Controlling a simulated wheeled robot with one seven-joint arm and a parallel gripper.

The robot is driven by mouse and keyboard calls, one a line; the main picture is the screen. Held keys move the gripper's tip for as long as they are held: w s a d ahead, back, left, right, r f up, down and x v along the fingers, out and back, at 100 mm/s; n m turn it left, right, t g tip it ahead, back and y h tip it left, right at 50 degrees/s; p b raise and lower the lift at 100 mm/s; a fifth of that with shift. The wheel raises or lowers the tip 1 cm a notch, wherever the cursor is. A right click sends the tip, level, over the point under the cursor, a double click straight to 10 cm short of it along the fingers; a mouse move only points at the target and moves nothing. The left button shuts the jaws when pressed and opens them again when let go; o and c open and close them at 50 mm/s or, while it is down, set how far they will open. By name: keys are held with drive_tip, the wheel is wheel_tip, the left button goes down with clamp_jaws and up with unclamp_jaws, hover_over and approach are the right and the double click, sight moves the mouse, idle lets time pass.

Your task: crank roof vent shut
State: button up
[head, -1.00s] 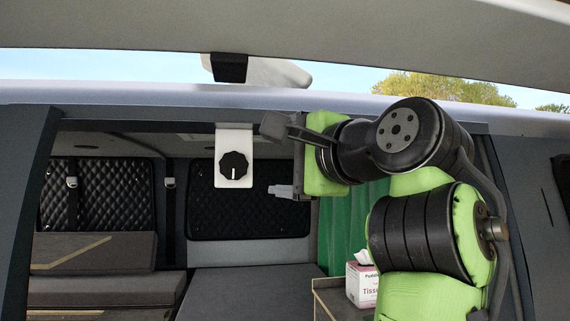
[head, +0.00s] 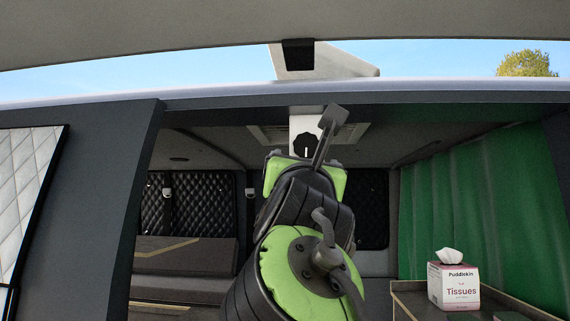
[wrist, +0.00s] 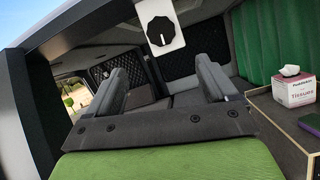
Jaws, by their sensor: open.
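A black round knob (head: 305,143) with a pale mark pointing down sits on a white plate (head: 302,119) under the van's top edge. The roof vent's white lid (head: 340,65) stands up tilted above the roof edge, beside a black bracket (head: 298,55). My gripper (wrist: 162,67) is open and empty, its two fingers wide apart. The knob lies beyond the fingertips, apart from them. In the head view my wrist hides the fingers and the plate's lower part.
A tissue box (head: 453,285) stands on a counter (head: 408,300) at the right, before a green curtain (head: 480,205). A dark pillar (head: 150,200) edges the opening at the left. A bench (head: 185,258) lies inside. Open air surrounds the knob plate.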

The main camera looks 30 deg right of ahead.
sight(307, 147)
drive_tip(key=p+x, duration=0.4)
drive_tip(key=x, duration=0.1)
drive_tip(key=p+x, duration=0.4)
drive_tip(key=x, duration=0.1)
drive_tip(key=p+x, duration=0.5)
drive_tip(key=shift+s+d+r, duration=0.1)
drive_tip(key=shift+s+r, duration=0.15)
drive_tip(key=shift+w+d+p, duration=0.35)
drive_tip(key=shift+w+p, duration=0.15)
drive_tip(key=shift+p, duration=0.05)
drive_tip(key=shift+f, duration=0.1)
drive_tip(key=c, duration=1)
drive_tip(key=shift+c, duration=0.2)
